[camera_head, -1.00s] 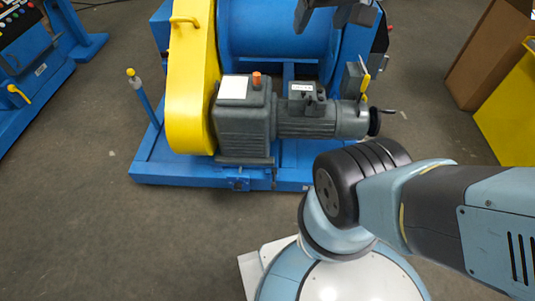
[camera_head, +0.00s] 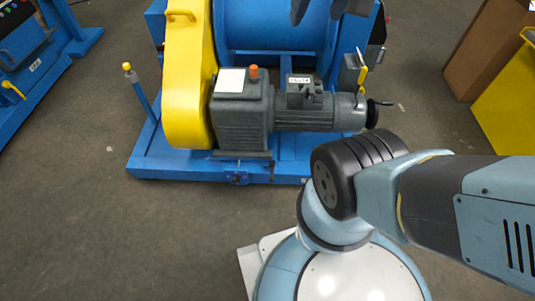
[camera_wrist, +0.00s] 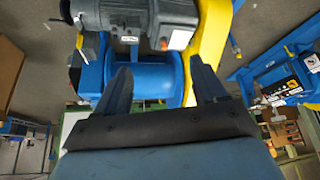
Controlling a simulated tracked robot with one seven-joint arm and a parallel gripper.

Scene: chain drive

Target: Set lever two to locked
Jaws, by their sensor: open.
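Several yellow-handled levers show, and I cannot read which is lever two. One with a yellow tip (camera_head: 128,70) stands on a blue post at the left of the machine base. Another yellow handle (camera_head: 362,74) is beside the grey box right of the motor. A third yellow handle (camera_head: 13,91) is on the blue machine at far left. My gripper (camera_wrist: 160,82) is open and empty, with the blue drum between and beyond its fingers in the wrist view. Its fingertips also show at the top edge of the head view (camera_head: 318,8), in front of the drum.
A grey motor (camera_head: 310,108) with a black handwheel (camera_head: 373,114) and a yellow guard (camera_head: 188,85) sit on the blue base (camera_head: 165,167). A brown box (camera_head: 487,52) and yellow bin (camera_head: 500,105) stand at right. Floor left of the base is clear.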

